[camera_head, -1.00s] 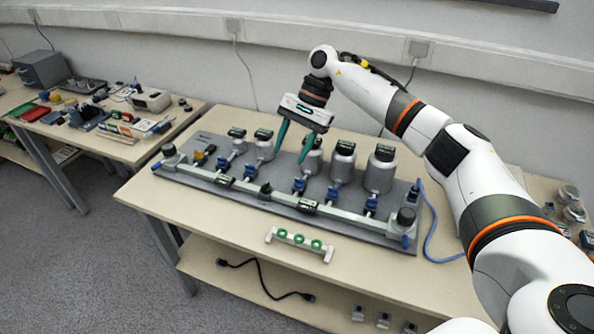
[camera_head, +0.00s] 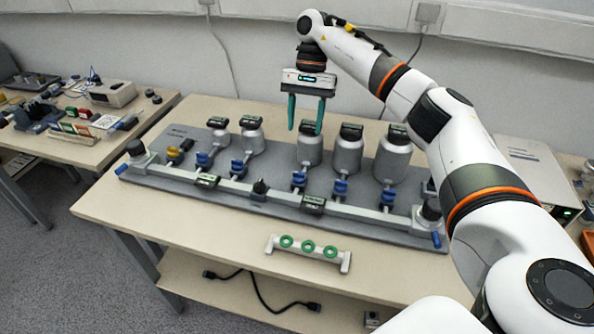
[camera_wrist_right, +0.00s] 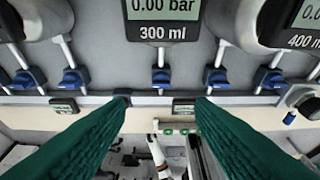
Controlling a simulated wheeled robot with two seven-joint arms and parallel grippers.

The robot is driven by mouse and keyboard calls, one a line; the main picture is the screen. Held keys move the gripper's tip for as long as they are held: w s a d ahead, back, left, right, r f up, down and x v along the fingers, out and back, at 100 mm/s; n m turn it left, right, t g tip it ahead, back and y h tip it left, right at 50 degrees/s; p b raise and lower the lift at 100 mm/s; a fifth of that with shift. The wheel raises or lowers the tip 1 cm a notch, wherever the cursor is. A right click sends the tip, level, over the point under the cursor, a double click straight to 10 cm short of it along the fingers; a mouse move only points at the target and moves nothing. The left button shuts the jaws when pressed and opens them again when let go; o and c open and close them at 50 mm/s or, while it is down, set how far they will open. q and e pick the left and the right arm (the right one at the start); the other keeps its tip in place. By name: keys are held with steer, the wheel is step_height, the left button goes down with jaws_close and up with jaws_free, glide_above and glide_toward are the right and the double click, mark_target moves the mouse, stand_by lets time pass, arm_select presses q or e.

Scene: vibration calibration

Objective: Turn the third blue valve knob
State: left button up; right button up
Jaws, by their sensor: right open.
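A grey panel (camera_head: 230,192) on the table carries a row of several blue valve knobs, each in front of a grey canister. The third blue valve knob (camera_head: 298,180) from the left is below the middle canister (camera_head: 310,150). In the right wrist view this knob (camera_wrist_right: 161,78) sits centrally below a "0.00 bar, 300 ml" display (camera_wrist_right: 165,18). My right gripper (camera_head: 305,130) is open and empty, fingers pointing down, above and apart from the knob. Its green fingers (camera_wrist_right: 162,110) spread to either side of the knob in the wrist view. My left gripper is out of view.
Neighbouring blue knobs (camera_head: 340,189) and canisters (camera_head: 347,150) stand close on both sides. A small rack with green rings (camera_head: 308,248) lies in front of the panel. A side table (camera_head: 80,145) with tools is at the left. The table's front strip is mostly clear.

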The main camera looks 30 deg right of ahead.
mark_target(299, 176)
steer(key=x, duration=1.1)
steer(key=shift+s+a+f, duration=0.1)
steer(key=shift+s, duration=0.05)
steer(key=shift+c, duration=0.6)
steer(key=c, duration=0.8)
